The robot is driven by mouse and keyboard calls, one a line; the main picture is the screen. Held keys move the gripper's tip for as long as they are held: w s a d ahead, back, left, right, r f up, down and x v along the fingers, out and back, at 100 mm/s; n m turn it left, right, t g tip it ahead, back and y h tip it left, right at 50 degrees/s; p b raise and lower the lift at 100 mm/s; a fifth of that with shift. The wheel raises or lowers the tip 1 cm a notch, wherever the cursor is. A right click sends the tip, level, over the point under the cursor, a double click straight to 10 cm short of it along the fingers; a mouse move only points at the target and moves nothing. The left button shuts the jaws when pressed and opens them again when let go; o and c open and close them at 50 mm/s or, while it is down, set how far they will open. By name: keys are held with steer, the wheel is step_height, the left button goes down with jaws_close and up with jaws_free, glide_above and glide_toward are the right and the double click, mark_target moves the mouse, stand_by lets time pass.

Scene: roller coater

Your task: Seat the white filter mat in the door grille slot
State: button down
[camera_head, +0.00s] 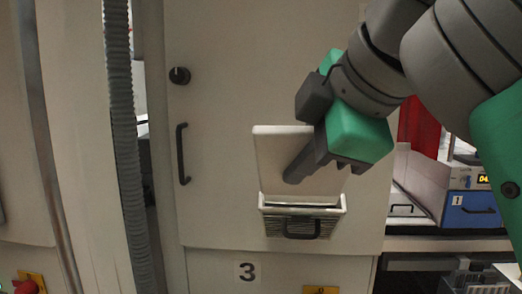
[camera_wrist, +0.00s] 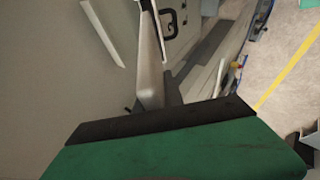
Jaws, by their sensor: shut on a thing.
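The white filter mat (camera_head: 276,158) is a thin, pale square panel, upright in front of the cabinet door. Its lower edge is at the top opening of the door grille slot (camera_head: 303,225), a white frame with a dark louvred front and a black handle. I cannot tell how far its edge goes in. My gripper (camera_head: 305,170) is shut on the mat at its right part, with one dark finger across the front face. In the wrist view the mat (camera_wrist: 151,85) shows nearly edge-on beyond my gripper's dark pad.
The cabinet door (camera_head: 225,110) has a black knob (camera_head: 180,75) and a black vertical handle (camera_head: 183,153) on its left. A ribbed grey hose (camera_head: 128,150) hangs further left. A blue-fronted box (camera_head: 470,209) stands on a shelf at right. The space left of the mat is clear.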

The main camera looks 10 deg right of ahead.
mark_target(299, 190)
steer(key=shift+w, duration=0.1)
steer(key=shift+s, duration=0.2)
steer(key=shift+d, duration=0.2)
steer(key=shift+w+d+f+b, duration=0.2)
steer(key=shift+w+f+b, duration=0.25)
steer(key=shift+f+b, duration=0.3)
steer(key=w+f+b, duration=0.2)
steer(key=b, duration=0.1)
steer(key=shift+w+d+f, duration=0.15)
steer(key=shift+d+f, duration=0.1)
steer(key=shift+d, duration=0.05)
steer(key=shift+w+d+f, duration=0.1)
steer(key=shift+w+f, duration=0.05)
steer(key=shift+w, duration=0.1)
steer(key=shift+b, duration=0.55)
stand_by(0.4)
steer(key=shift+f, duration=0.1)
steer(key=shift+w+d+f+b, duration=0.1)
steer(key=shift+w+f+b, duration=0.2)
steer(key=shift+b, duration=0.1)
